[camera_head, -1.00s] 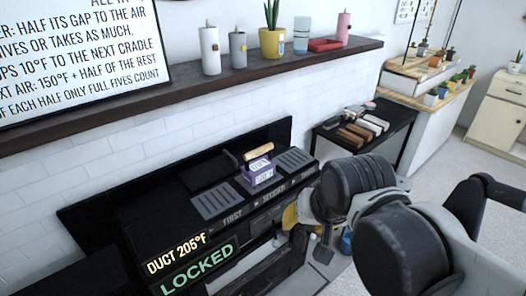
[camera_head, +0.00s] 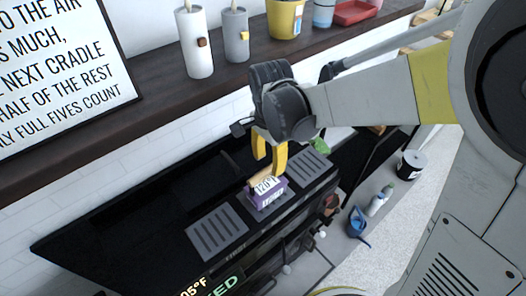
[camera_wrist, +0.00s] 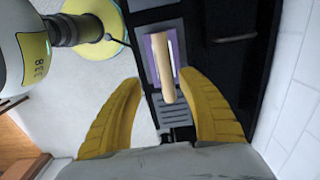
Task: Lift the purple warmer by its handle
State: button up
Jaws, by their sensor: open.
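The purple warmer (camera_head: 267,199) sits on top of the black stove unit, in the middle between two grey slotted grates. A white label on it appears to read 120°F. Its pale wooden handle (camera_head: 262,181) runs along its top. In the wrist view the handle (camera_wrist: 161,68) lies lengthwise over the purple body (camera_wrist: 148,50). My gripper (camera_head: 270,160) is open, with yellow fingers just above the warmer. In the wrist view the fingers (camera_wrist: 168,98) are spread on either side of the handle's near end, apart from it.
The black stove unit (camera_head: 150,225) has a display partly in view at its front. A dark shelf (camera_head: 180,100) above holds a white cylinder (camera_head: 194,42), a grey cylinder (camera_head: 236,35) and a yellow pot (camera_head: 285,18). A blue container (camera_head: 357,222) stands on the floor at right.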

aim_at(267, 170)
jog(key=f, duration=0.2)
jog(key=f+b, duration=0.1)
jog(key=w+f+b, duration=0.1)
jog(key=f, duration=0.1)
jog(key=shift+a+f, duration=0.2)
jog(key=shift+f, duration=0.15)
jog(key=shift+s+r, duration=0.1)
grip_shut()
